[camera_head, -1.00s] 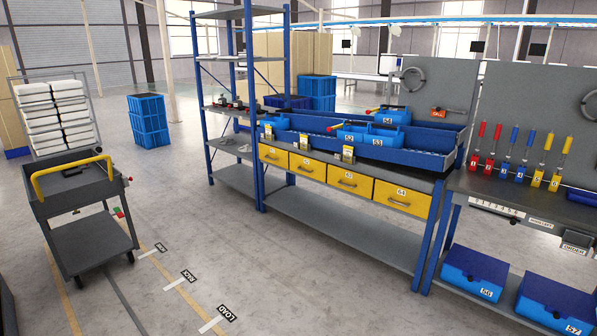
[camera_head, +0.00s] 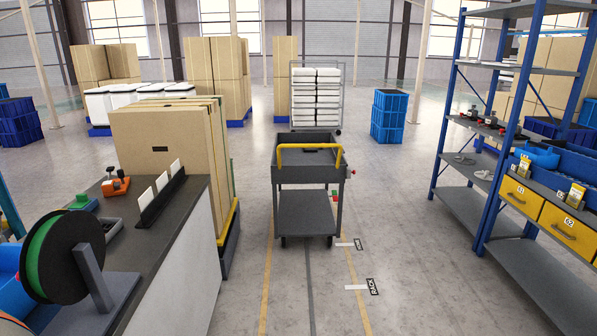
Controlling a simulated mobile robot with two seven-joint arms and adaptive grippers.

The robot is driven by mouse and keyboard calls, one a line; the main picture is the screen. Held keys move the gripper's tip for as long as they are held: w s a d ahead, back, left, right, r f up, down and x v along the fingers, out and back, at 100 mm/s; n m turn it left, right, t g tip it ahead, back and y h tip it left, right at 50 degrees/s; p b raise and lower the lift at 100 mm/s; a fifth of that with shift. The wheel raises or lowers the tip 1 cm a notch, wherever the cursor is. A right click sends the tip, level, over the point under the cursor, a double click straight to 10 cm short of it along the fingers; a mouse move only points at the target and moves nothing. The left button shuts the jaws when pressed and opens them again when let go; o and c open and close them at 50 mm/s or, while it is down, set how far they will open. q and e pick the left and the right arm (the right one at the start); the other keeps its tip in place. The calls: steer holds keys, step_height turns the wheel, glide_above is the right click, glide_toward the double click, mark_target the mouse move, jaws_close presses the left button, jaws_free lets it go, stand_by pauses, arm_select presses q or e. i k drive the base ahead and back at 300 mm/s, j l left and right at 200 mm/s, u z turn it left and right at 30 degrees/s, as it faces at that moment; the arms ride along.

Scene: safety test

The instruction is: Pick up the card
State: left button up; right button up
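Several small white cards (camera_head: 162,181) stand upright in a dark slotted holder (camera_head: 158,199) on the dark-topped bench (camera_head: 190,199) at the left. I cannot tell whether one of these is the task's card. Small yellow-and-black items (camera_head: 575,195) stand above the yellow drawers of the rack bench at the right; they are too small to read. Neither of my grippers shows in the view.
A grey cart with a yellow handle (camera_head: 310,148) stands ahead in the middle. A blue-framed shelf (camera_head: 462,196) is at the right.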

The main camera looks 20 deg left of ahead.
mark_target(162, 181)
steer(key=i+j+u, duration=0.2)
steer(key=i+u, duration=0.65)
steer(key=i, duration=0.25)
steer(key=i+l+u, duration=0.2)
steer(key=i+u, duration=0.25)
steer(key=i+l+u, duration=0.45)
steer(key=i+j, duration=0.1)
steer(key=i, duration=0.05)
